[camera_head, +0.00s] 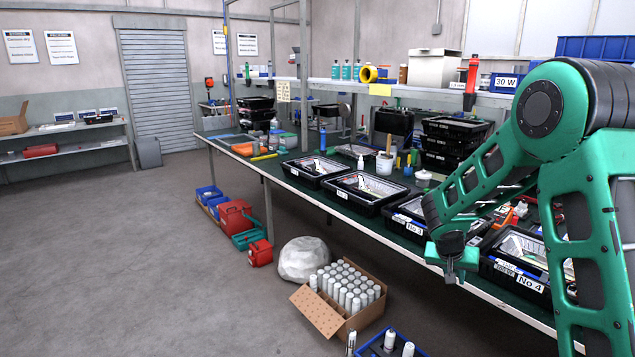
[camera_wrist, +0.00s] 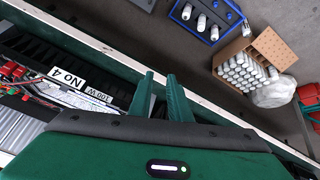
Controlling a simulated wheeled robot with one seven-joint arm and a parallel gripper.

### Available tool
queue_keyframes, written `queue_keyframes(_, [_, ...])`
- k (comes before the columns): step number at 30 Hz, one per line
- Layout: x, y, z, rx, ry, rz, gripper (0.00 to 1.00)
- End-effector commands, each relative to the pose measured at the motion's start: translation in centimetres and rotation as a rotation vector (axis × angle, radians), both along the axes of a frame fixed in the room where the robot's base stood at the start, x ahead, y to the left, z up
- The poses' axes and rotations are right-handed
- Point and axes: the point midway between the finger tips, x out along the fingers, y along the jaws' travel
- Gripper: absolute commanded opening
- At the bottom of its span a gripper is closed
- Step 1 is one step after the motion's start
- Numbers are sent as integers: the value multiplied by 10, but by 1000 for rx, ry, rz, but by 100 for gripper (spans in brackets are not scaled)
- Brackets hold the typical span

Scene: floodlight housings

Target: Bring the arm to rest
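My gripper (camera_head: 456,277) hangs in front of the workbench's near edge, beside the black tray marked No 4 (camera_head: 518,282). In the wrist view my gripper (camera_wrist: 161,77) shows two green fingers a small gap apart, with nothing between them. The bench edge and the grey floor show past the fingertips. My green arm comes in from the right of the head view, bent at the elbow, and hides part of the bench and trays.
The tray No 4 (camera_wrist: 57,92), with a 100 W label, lies left of the fingers. More black trays (camera_head: 366,188) line the bench. A cardboard box of white cylinders (camera_head: 345,303) and a blue crate (camera_head: 374,349) stand on the floor. Floor at left is clear.

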Motion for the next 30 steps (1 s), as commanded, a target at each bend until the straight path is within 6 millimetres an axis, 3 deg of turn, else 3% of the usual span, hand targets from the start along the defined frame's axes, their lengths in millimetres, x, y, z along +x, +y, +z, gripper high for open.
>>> queue_keyframes(1, [-10, 3, 17, 14, 0, 17, 17])
queue_keyframes(6, [-50, 18, 56, 63, 27, 94, 17])
queue_keyframes(15, [-132, 48, 111, 139, 65, 254, 17])
queue_keyframes(21, [-191, 70, 134, 180, 82, 374, 17])
queue_keyframes(30, [-273, 100, 150, 218, 100, 549, 17])
